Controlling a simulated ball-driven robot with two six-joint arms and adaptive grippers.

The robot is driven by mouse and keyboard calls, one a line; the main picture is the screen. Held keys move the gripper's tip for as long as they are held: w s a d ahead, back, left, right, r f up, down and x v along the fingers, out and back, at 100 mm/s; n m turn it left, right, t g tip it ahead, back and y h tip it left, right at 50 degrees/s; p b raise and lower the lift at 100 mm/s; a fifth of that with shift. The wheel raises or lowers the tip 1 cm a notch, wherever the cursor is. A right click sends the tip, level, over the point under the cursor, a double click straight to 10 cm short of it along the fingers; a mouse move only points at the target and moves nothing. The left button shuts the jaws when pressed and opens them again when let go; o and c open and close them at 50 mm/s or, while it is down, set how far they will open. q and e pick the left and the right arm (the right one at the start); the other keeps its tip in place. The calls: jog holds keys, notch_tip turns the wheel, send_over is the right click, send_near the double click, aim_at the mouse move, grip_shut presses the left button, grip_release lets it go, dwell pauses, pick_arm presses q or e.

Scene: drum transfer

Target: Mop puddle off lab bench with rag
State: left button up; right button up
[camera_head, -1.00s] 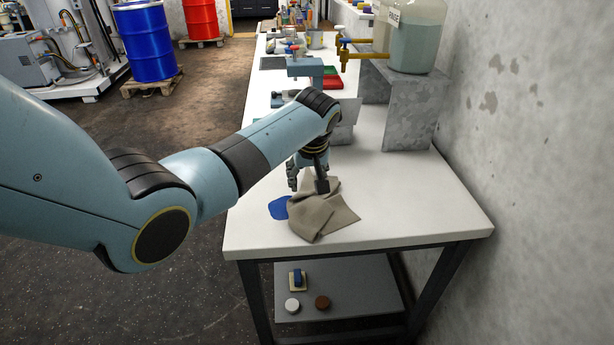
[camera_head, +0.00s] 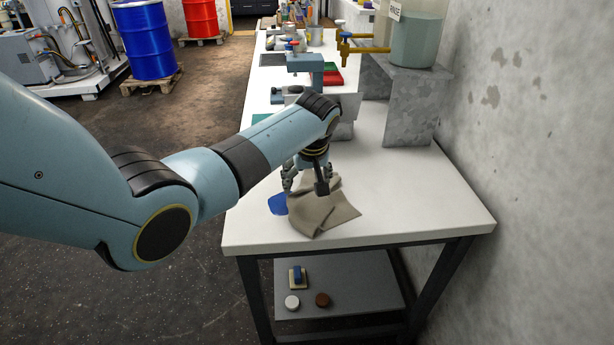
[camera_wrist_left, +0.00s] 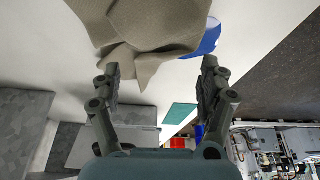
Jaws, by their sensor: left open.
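A crumpled grey-beige rag (camera_head: 322,212) lies on the white lab bench (camera_head: 420,195) near its front end. It also shows in the left wrist view (camera_wrist_left: 150,35). A blue puddle (camera_head: 278,204) shows at the rag's left edge, partly covered by the rag; it also shows in the left wrist view (camera_wrist_left: 208,42). My left gripper (camera_head: 305,188) is at the rag's far side, pointing down. In the left wrist view the two fingers (camera_wrist_left: 158,75) are spread apart, with the rag's edge beyond and between their tips. I cannot tell whether the fingers touch the rag. My right gripper is not in view.
A metal stand (camera_head: 408,100) holds a large bottle (camera_head: 418,35) by the wall, with a yellow tap (camera_head: 360,49) reaching left. A blue clamp-like device (camera_head: 305,64) stands behind my arm. The bench's right front is clear. A lower shelf (camera_head: 350,285) holds small items.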

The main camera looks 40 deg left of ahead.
pick_arm(q)
jog(key=shift+f+b, duration=0.55)
jog(key=shift+f, duration=0.4)
jog(key=shift+c, duration=0.3)
grip_shut()
jog(key=shift+s+d, duration=0.1)
dwell(0.5)
